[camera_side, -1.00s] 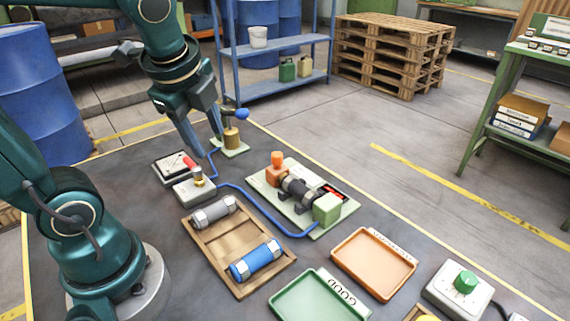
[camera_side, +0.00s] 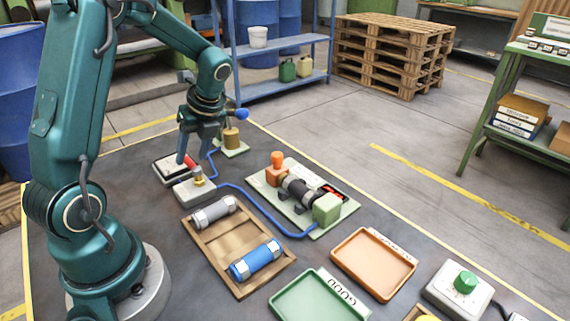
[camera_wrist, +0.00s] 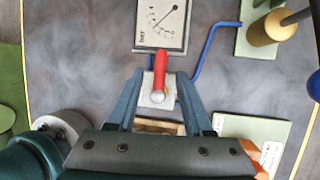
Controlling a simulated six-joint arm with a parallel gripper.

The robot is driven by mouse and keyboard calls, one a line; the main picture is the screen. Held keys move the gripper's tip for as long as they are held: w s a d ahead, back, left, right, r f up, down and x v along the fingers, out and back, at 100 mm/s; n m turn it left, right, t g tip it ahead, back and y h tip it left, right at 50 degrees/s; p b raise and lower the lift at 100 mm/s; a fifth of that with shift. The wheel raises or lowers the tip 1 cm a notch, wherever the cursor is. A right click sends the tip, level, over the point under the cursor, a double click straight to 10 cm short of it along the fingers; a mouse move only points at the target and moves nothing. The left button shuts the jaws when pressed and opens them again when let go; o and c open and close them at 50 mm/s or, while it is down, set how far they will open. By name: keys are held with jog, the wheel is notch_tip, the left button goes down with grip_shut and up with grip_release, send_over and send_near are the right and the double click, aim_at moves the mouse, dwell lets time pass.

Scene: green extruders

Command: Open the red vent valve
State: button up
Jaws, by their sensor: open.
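The red vent valve lever (camera_side: 190,161) sits on a pale block (camera_side: 190,191) with a brass fitting, beside the gauge box (camera_side: 166,170). In the wrist view the lever (camera_wrist: 160,70) points straight up the picture from a silver pivot towards the gauge (camera_wrist: 161,24), whose dial is marked "bar". My gripper (camera_side: 194,153) points down over the valve and is open. In the wrist view my gripper (camera_wrist: 160,92) has one finger on each side of the lever, with a gap on both sides. Whether the fingertips reach lever height is unclear.
A post with a blue knob and brass part (camera_side: 231,138) stands close behind my gripper. A wooden tray (camera_side: 210,246) with two cylinders lies in front.

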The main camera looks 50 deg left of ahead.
jog(key=shift+s+a+f, duration=0.1)
jog(key=shift+a+f, duration=0.15)
jog(key=shift+f, duration=0.3)
jog(key=shift+c, duration=0.3)
grip_shut()
